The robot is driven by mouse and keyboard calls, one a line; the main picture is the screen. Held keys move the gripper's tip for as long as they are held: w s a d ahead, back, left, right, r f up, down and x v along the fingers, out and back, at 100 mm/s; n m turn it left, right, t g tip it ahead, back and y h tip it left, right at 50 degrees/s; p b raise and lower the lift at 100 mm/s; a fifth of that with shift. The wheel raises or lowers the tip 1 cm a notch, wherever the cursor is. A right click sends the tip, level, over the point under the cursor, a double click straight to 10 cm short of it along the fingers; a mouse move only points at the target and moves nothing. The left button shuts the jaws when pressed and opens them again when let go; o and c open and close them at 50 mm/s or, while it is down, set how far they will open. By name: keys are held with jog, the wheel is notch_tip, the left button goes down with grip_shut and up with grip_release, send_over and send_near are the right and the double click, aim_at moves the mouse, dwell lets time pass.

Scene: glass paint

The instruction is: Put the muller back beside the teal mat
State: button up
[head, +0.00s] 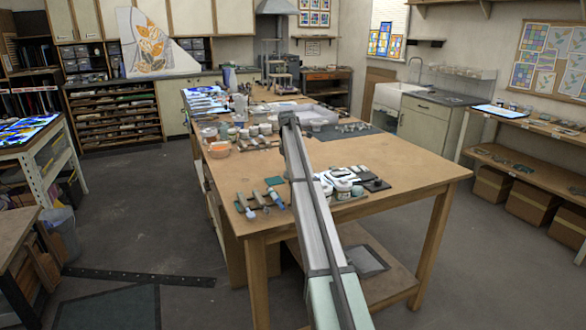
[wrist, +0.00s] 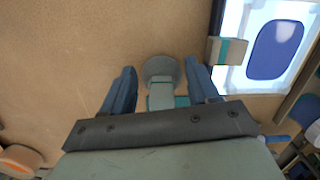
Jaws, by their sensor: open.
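In the wrist view my gripper (wrist: 160,72) is open, with one blue finger on each side of a grey-green piece with a round end and a squarer stem, which looks like the muller (wrist: 160,69). Gaps show between it and both fingers near the tips. A bit of teal (wrist: 182,101) shows beside the stem, close to the gripper body; I cannot tell if it is the teal mat. In the head view my arm reaches over the wooden worktable and I cannot make out the fingers. A small dark teal square (head: 274,181) lies left of the arm.
In the wrist view a wooden block with a teal band (wrist: 228,50) lies right of the fingers, by a bright panel (wrist: 235,75) with blue glass. The worktable (head: 400,158) holds several jars and tools around my arm; its right front is bare.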

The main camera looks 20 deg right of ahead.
notch_tip(320, 180, up, 13)
jog(key=a, duration=0.1)
jog(key=shift+a, duration=0.35)
